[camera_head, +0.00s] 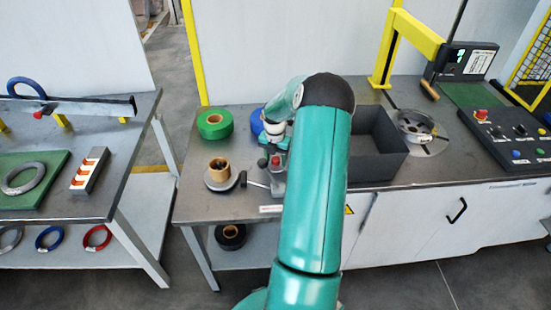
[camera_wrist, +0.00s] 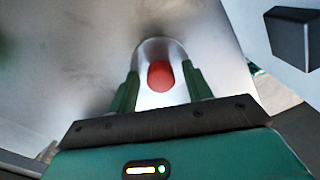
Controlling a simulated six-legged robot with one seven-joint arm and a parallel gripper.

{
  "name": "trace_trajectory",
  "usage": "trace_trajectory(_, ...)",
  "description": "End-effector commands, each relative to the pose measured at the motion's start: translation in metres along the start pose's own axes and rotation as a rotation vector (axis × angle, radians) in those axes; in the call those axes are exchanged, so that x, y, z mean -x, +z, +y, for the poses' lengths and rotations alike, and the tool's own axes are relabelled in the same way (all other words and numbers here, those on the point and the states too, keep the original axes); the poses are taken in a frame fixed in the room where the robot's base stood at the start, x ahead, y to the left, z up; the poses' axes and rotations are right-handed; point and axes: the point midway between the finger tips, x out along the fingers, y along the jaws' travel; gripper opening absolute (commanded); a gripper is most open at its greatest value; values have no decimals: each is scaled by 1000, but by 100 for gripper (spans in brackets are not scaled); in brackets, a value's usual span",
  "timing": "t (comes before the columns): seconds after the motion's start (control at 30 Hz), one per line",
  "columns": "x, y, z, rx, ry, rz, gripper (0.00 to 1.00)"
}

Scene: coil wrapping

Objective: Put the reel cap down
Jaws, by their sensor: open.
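In the wrist view a silver, round-edged piece with a red oval top, which looks like the reel cap (camera_wrist: 160,45), stands on a bare steel surface. My gripper (camera_wrist: 160,74) is open, with one dark green finger on each side of the piece. I cannot tell whether the fingers touch it. In the head view my teal arm reaches over the middle bench (camera_head: 235,190) and hides most of my gripper. Small red tops show beside the arm there, but I cannot tell which is the cap.
A green tape roll (camera_head: 214,124), a partly hidden blue roll (camera_head: 257,122) and a brown core (camera_head: 219,165) on a grey disc are left of my arm. A dark open bin (camera_head: 378,168) stands right of it. A yellow post (camera_head: 386,45) rises behind.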

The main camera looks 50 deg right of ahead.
Motion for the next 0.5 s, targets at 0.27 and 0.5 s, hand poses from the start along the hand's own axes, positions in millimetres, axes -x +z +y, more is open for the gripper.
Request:
trace_trajectory(0.27,26,1,0,0,1,-4,50)
trace_trajectory(0.5,79,1,0,-1,1,-4,50)
